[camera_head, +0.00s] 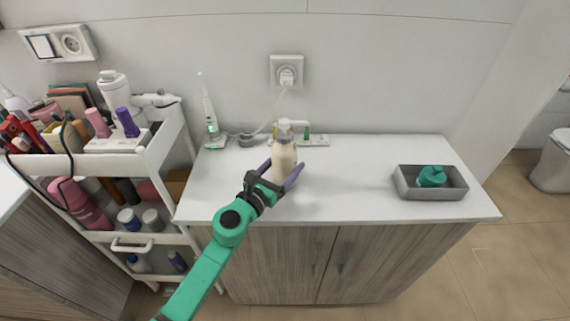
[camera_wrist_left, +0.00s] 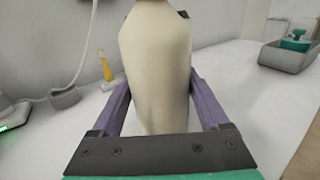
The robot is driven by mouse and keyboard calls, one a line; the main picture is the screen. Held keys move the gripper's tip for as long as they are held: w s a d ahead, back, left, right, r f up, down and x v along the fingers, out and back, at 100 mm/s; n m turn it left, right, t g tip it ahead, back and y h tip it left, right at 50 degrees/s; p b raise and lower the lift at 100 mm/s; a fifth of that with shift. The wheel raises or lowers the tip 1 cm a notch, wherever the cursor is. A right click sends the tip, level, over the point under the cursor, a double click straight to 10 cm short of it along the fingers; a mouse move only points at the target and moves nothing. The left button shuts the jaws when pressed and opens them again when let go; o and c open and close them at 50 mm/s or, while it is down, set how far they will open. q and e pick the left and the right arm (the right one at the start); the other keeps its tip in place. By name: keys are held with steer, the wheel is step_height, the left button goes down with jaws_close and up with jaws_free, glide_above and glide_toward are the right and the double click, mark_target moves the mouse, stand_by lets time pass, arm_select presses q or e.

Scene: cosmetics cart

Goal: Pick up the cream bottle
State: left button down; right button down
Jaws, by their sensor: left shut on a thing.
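The cream bottle (camera_head: 285,152), cream-coloured with a white pump top, is upright over the white countertop near the back. My left gripper (camera_head: 284,168) has its purple fingers on both sides of the bottle and is shut on it. In the left wrist view the bottle (camera_wrist_left: 158,60) fills the middle between the two fingers (camera_wrist_left: 160,88); its top is cut off by the frame and its lower end is partly hidden by the gripper's dark plate. I cannot tell whether its base touches the counter. My right gripper is not in view.
A grey tray (camera_head: 430,191) with a teal bottle (camera_head: 432,176) stands on the right of the counter (camera_head: 350,180). A loaded white cart (camera_head: 152,150) stands left. The counter between bottle and tray is clear.

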arm_select(q)
step_height(320, 180, up, 20)
steer(key=p, duration=1.8)
steer(key=shift+f, duration=0.15)
step_height(320, 180, down, 20)
steer(key=b, duration=1.9)
steer(key=shift+r, duration=0.25)
steer(key=shift+f+b, duration=0.25)
steer(key=shift+b, duration=0.1)
